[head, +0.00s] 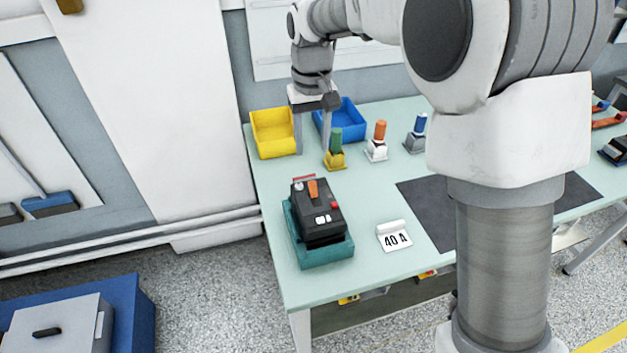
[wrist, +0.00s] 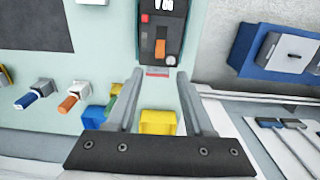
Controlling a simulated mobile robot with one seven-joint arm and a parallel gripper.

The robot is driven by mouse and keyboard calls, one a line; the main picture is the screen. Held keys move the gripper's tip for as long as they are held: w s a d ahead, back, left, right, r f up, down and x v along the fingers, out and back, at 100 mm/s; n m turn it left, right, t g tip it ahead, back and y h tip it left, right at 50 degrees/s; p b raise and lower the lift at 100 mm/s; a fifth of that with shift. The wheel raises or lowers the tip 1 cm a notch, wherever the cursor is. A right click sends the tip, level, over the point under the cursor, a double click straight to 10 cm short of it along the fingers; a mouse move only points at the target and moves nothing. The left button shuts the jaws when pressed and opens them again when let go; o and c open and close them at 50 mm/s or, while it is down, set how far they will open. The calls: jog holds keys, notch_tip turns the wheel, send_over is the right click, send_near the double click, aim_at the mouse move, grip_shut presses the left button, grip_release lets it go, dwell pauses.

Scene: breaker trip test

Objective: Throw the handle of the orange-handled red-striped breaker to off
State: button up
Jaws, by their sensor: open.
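The breaker (head: 325,225) is a black box in a teal holder (head: 322,257) near the table's left front corner. Its orange handle (head: 313,189) stands on the top face, with a red stripe (head: 303,178) at the rear edge. In the wrist view, the breaker (wrist: 174,25) is at the top centre, with the orange handle (wrist: 160,49) and red stripe (wrist: 157,72) facing me. My gripper (head: 312,151) is open and empty, above and behind the breaker. In the wrist view, its fingertips (wrist: 160,74) flank the red stripe in the picture, with no visible contact.
Yellow (head: 275,145) and blue (head: 350,112) bins stand at the table's back. Green-handled (head: 335,142), orange-handled (head: 379,133) and blue-handled (head: 419,125) pieces stand in front of them. A "40 A" card (head: 394,239) lies right of the breaker, by a dark mat (head: 425,205).

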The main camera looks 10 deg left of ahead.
aim_at(312, 182)
notch_tip(312, 182, down, 12)
jog(key=shift+r, duration=0.1)
dwell(0.4)
grip_shut()
